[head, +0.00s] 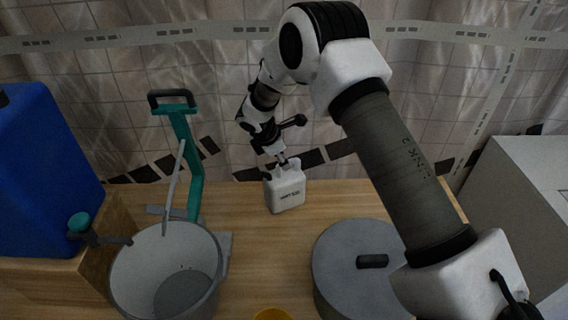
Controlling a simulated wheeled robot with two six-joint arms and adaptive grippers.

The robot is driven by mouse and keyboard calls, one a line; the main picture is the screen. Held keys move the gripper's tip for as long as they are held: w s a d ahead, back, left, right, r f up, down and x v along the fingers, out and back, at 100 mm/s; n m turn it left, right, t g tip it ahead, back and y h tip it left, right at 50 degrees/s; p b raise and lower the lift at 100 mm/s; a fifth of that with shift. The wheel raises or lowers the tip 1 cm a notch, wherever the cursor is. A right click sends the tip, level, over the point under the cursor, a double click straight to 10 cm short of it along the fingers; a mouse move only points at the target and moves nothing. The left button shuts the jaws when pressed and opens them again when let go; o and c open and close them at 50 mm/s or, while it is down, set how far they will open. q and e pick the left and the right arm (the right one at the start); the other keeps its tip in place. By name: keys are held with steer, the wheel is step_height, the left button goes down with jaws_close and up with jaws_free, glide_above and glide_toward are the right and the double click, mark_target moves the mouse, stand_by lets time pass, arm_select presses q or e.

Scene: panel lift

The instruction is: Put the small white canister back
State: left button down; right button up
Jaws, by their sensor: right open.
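My right arm comes in from the lower right and arches over the table. My left gripper does not show.
A grey pot (168,272) and a teal stand (188,150) are at the left, beside a blue container (45,175). A grey lidded pot (335,262) is at front right. A yellow round thing (272,315) shows at the bottom edge. Bare table (262,240) lies between the pots.

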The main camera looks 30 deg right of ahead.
steer(key=v, duration=0.9)
steer(key=shift+b, duration=0.3)
steer(key=shift+f, duration=0.1)
stand_by(0.4)
